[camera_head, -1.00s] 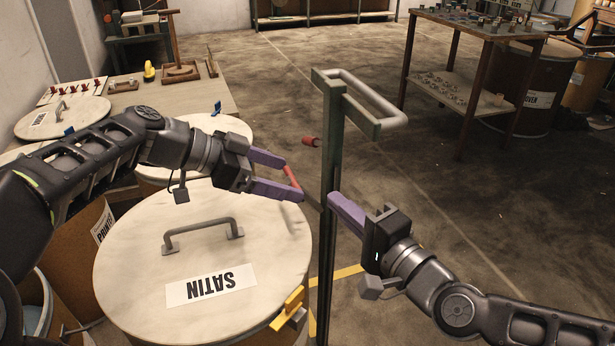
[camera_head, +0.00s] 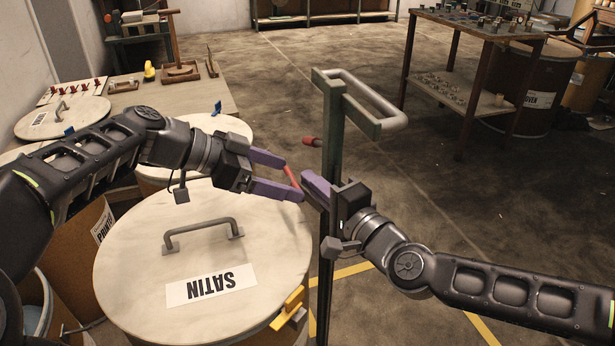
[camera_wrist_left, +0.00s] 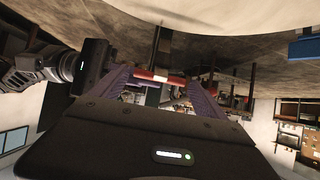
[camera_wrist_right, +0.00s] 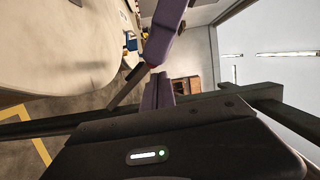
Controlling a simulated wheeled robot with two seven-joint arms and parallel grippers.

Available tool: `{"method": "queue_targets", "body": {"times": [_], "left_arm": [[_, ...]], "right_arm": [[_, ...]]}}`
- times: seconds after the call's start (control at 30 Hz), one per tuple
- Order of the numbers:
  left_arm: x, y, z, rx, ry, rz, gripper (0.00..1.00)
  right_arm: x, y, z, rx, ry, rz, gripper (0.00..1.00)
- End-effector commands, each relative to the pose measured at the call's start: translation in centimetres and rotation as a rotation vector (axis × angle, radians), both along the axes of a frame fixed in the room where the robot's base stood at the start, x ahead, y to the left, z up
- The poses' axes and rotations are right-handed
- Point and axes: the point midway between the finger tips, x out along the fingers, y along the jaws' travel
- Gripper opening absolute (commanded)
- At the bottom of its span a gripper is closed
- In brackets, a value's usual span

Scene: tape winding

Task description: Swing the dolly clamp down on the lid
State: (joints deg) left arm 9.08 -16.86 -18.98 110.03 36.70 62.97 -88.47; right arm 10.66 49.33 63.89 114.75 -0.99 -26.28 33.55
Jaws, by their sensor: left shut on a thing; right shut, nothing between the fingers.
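The satin drum's pale round lid (camera_head: 130,240), with a grey handle, fills the lower left of the head view. The green dolly post (camera_head: 331,130) stands right of it. My left gripper (camera_head: 288,175) is shut on the clamp's red grip (camera_head: 293,177), above the lid's right edge; the grip also shows across the fingers in the left wrist view (camera_wrist_left: 150,77). The clamp's dark bar (camera_wrist_right: 128,88) shows in the right wrist view. My right gripper (camera_head: 307,182) is shut and empty, its fingertips close to the grip; contact is unclear. It partly hides the bar and post.
A red knob (camera_head: 312,141) sticks out left of the post, below the looped handle (camera_head: 372,100). A yellow latch (camera_head: 289,308) sits at the lid's front right rim. Another drum lid (camera_head: 225,128) lies behind my left gripper. The floor beyond the post is open.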

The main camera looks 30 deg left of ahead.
Motion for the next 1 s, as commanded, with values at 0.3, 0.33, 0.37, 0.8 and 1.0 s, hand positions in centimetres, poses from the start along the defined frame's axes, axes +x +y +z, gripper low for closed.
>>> {"method": "queue_targets", "body": {"times": [0.3, 0.33, 0.37, 0.8, 1.0], "left_arm": [[0.0, 0.1, 0.0, 0.000, 0.000, 0.001, 0.12], [0.0, 0.1, 0.0, 0.000, 0.000, 0.001, 0.12], [0.0, 0.1, 0.0, 0.000, 0.000, 0.001, 0.12], [0.0, 0.0, 0.0, 0.001, -0.001, 0.000, 0.12], [0.1, -0.1, 0.0, 0.000, -0.002, -0.002, 0.88]], "right_arm": [[1.0, 1.8, 0.0, 0.000, 0.000, -0.001, 0.00], [1.0, 1.8, 0.0, 0.000, 0.000, -0.001, 0.00], [1.0, 1.8, 0.0, 0.000, 0.000, -0.001, 0.00], [-0.3, 2.8, -0.3, -0.041, -0.046, 0.005, 0.00], [-0.7, 3.0, -0.3, -0.043, -0.045, 0.016, 0.00]]}}
